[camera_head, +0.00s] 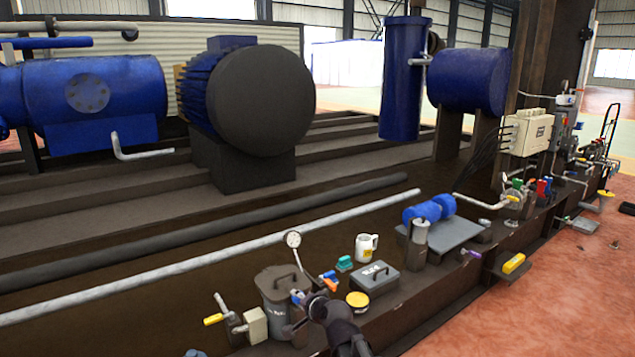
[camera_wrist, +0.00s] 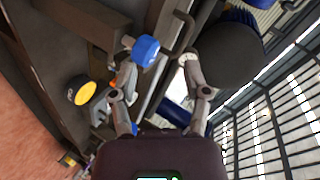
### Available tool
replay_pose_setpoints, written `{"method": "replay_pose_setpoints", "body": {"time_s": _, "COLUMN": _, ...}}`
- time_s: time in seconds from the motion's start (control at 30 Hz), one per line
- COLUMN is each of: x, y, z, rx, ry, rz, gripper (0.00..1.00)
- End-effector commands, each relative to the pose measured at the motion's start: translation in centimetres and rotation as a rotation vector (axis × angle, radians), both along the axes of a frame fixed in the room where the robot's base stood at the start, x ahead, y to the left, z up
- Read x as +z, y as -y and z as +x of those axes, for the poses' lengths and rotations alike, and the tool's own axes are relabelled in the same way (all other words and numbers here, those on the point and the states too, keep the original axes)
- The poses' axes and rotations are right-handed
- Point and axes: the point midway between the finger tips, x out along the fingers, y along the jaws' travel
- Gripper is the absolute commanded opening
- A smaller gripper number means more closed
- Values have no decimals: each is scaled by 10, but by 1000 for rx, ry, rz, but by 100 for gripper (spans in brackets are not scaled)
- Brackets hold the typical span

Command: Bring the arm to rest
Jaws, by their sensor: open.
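My gripper (camera_wrist: 158,62) is open, its two fingers spread apart in the wrist view. A blue knob-like piece (camera_wrist: 146,50) shows by the left fingertip, between the fingers; I cannot tell whether they touch. In the head view my dark arm reaches in from the bottom edge, and a blue piece (camera_head: 297,297) shows at its tip, beside a dark lidded pot (camera_head: 275,307). The fingers are too small to make out clearly there. Nothing is seen clamped in the jaws.
A grey box (camera_head: 374,278), a yellow-topped tin (camera_head: 357,302), a white mug (camera_head: 366,247) and a gauge (camera_head: 292,240) stand close to the arm on the dark skid. A yellow-handled valve (camera_head: 213,320) is at left. Open red floor (camera_head: 560,300) lies at right.

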Motion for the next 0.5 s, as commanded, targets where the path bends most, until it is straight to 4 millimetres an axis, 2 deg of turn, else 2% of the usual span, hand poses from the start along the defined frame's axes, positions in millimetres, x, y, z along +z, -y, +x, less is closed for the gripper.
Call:
{"method": "replay_pose_setpoints", "body": {"time_s": 0.27, "x": -27, "y": 66, "z": -48, "rx": 185, "ry": -185, "rz": -374, "gripper": 61}}
{"method": "replay_pose_setpoints", "body": {"time_s": 0.5, "x": -42, "y": 131, "z": -101, "rx": 352, "ry": -397, "rz": -639, "gripper": 61}}
